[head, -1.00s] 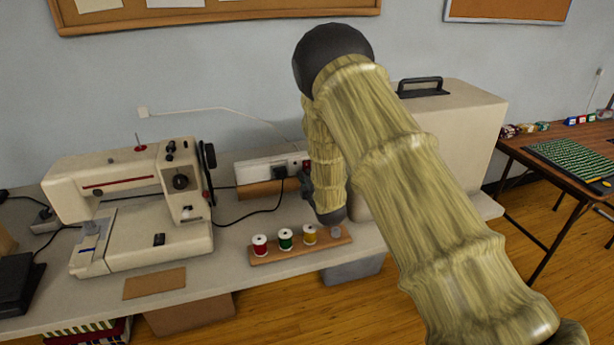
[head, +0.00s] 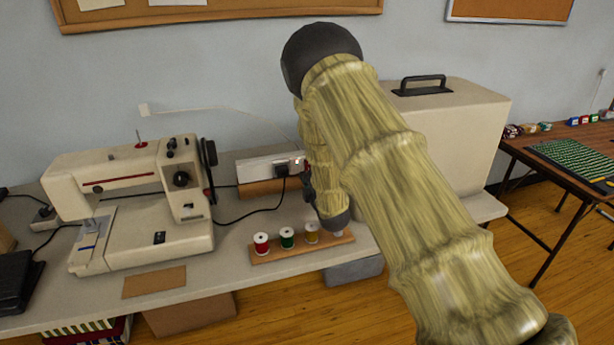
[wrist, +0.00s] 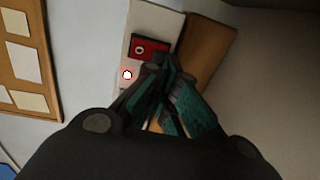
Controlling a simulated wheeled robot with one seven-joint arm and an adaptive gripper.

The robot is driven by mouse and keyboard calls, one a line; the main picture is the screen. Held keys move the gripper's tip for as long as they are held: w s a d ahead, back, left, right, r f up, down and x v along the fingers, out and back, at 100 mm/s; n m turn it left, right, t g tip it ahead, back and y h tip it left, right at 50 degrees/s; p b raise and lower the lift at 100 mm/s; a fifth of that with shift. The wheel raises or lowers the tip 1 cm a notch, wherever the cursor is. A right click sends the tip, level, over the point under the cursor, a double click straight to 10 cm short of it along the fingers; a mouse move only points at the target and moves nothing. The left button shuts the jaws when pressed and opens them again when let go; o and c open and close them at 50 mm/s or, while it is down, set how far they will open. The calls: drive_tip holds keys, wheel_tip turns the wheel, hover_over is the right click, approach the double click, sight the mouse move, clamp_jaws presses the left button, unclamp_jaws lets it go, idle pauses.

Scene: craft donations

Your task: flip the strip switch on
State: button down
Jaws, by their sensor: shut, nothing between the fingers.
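The white power strip (head: 255,170) sits on a wooden block against the wall at the back of the table, with a black plug in it. In the wrist view, the strip (wrist: 146,20) carries a red rocker switch (wrist: 151,46) with a pale ring mark. A small round spot, bright white with a red rim, shows beside the switch. My gripper (wrist: 166,64) is shut and empty, its fingertips close to the switch's lower right edge; whether they touch it I cannot tell. In the head view, my arm hides most of the gripper and the strip's right end.
A sewing machine (head: 140,200) stands to the left. A wooden rack (head: 290,250) with thread spools is in front of the strip. A large beige case (head: 455,130) stands to the right. A black cord runs across the table from the plug.

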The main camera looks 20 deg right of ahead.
drive_tip(key=s, duration=1)
drive_tip(key=shift+s+a+r, duration=0.1)
drive_tip(key=shift+s+r, duration=0.05)
drive_tip(key=shift+r, duration=0.15)
